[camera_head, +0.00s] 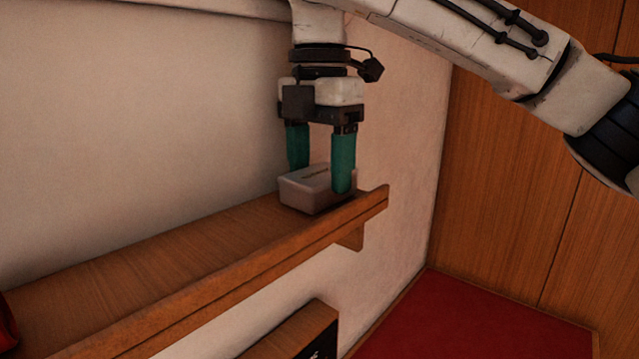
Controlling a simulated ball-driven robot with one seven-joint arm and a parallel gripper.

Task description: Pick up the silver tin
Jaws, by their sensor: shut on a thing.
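The silver tin (303,191) is a small, pale, box-like tin with rounded corners and a faint dark marking on its lid. It is at the right end of the wooden shelf (170,265). My gripper (322,178) points straight down over it, with one green finger on the near right side and the other behind it. The fingers are shut on the tin. The far fingertip is hidden behind the tin. I cannot tell whether the tin's base rests on the shelf or is just clear of it.
The shelf has a raised front lip and runs along a pale wall (130,110). A red object (6,325) is cut off at the lower left. Below are a wooden piece with a dark face (300,335) and a red surface (470,320). The shelf's middle is bare.

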